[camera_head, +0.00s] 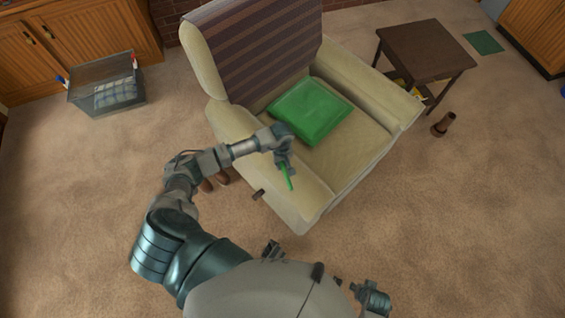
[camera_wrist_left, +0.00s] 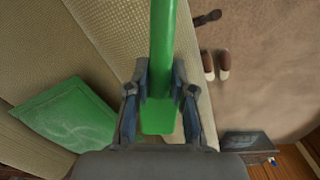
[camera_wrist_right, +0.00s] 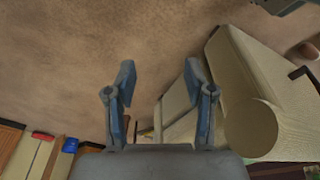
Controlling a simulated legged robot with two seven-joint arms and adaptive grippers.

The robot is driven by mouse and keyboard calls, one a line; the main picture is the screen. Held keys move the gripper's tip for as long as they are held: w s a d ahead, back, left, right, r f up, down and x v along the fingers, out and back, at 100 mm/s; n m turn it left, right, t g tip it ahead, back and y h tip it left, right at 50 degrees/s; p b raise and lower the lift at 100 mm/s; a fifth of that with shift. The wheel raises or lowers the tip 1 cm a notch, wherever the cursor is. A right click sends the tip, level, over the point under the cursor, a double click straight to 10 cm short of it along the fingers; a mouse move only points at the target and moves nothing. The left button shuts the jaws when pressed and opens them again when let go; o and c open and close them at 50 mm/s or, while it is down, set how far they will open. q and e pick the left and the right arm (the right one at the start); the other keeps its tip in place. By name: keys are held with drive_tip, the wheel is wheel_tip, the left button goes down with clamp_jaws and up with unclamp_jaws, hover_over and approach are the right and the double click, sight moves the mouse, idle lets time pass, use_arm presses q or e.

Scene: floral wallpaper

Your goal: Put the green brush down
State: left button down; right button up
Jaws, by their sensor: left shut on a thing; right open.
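The green brush (camera_head: 289,182) is in my left gripper (camera_head: 284,164), over the front part of the armchair's left arm in the head view. In the left wrist view the brush (camera_wrist_left: 163,50) shows as a long green bar between the two fingers of the left gripper (camera_wrist_left: 162,90), which are shut on it. Whether the brush touches the chair arm I cannot tell. My right gripper (camera_wrist_right: 160,85) is open and empty, with carpet and the armchair beyond its fingers in the right wrist view.
A beige armchair (camera_head: 345,165) holds a green cushion (camera_head: 311,110) on its seat. A dark side table (camera_head: 425,48) stands at the right and a grey bin (camera_head: 107,100) at the left. Brown slippers (camera_head: 215,182) lie beside the chair. The carpet at the lower right is clear.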

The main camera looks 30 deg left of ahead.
use_arm(q)
drive_tip(key=shift+w+a, duration=0.1)
drive_tip(key=shift+a, duration=0.45)
drive_tip(key=c, duration=1.2)
unclamp_jaws()
drive_tip(key=shift+a+f, duration=0.15)
drive_tip(key=shift+a, duration=0.05)
drive_tip(key=shift+c, duration=0.2)
drive_tip(key=shift+o, duration=1.2)
drive_tip(key=shift+a, duration=0.15)
drive_tip(key=shift+d, duration=0.45)
drive_tip(key=shift+d+r, duration=0.2)
drive_tip(key=shift+r, duration=0.1)
wheel_tip(320, 180, up, 3)
drive_tip(key=shift+f, duration=0.15)
wheel_tip(320, 180, up, 9)
drive_tip(key=p, duration=0.1)
drive_tip(key=shift+a, duration=0.15)
use_arm(e)
drive_tip(key=f, duration=0.3)
drive_tip(key=shift+s+a+f, duration=0.15)
drive_tip(key=shift+s+a, duration=0.1)
drive_tip(key=shift+a, duration=0.1)
use_arm(q)
drive_tip(key=shift+w+a, duration=0.1)
use_arm(e)
drive_tip(key=shift+a, duration=0.1)
